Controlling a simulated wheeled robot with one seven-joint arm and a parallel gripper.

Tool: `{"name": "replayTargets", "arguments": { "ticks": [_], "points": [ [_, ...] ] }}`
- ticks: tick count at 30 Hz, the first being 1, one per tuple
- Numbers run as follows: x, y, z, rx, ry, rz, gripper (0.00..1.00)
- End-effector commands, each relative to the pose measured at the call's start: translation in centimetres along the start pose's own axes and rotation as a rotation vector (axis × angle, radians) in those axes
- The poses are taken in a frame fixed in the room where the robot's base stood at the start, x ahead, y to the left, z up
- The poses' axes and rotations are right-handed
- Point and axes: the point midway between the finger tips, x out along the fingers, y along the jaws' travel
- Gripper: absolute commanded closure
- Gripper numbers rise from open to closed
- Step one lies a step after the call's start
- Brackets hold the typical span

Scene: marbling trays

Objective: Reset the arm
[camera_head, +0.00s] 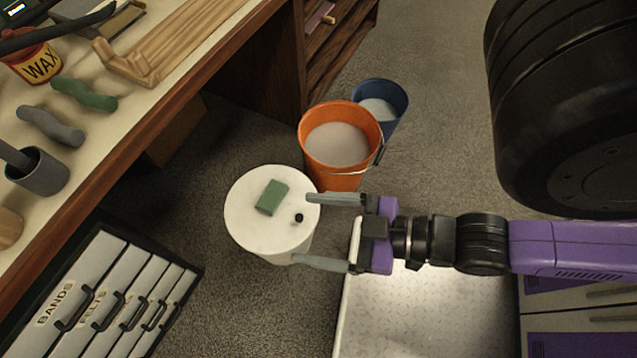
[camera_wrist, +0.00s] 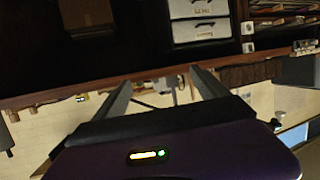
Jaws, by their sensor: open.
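My gripper (camera_head: 333,231) reaches in from the right in the head view, on my purple and black arm. Its two grey fingers are spread wide apart with nothing between them. In the picture, the fingertips overlap the right edge of a round white stool or drum top (camera_head: 259,234); I cannot tell the height between them. A green block (camera_head: 272,197) and a small black piece (camera_head: 299,218) lie on that white top, left of the fingertips. In the wrist view, my gripper (camera_wrist: 158,76) also shows open and empty, with the workbench beyond it.
An orange bucket (camera_head: 315,171) and a blue bucket (camera_head: 396,91), both with pale contents, stand behind the white top. A workbench (camera_head: 125,135) with tools and a WAX tin (camera_head: 36,66) runs along the left. A labelled drawer cabinet (camera_head: 85,296) stands below. Carpet is clear at centre bottom.

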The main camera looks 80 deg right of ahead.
Motion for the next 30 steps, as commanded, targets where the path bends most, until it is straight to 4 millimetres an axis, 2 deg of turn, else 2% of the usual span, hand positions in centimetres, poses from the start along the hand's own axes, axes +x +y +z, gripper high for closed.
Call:
{"name": "replayTargets", "arguments": {
  "ticks": [3,13,17,20,30],
  "points": [
    [-0.8,-0.1,-1.3,0.036,0.029,-0.010,0.17],
    [-0.9,-0.1,-1.6,0.043,0.035,-0.011,0.17],
    [-1.3,0.0,-2.6,0.042,0.034,-0.011,0.17],
    [-1.8,0.0,-4.2,0.042,0.034,-0.011,0.17],
    [-4.3,0.4,-12.3,0.042,0.034,-0.011,0.17]
  ]
}}
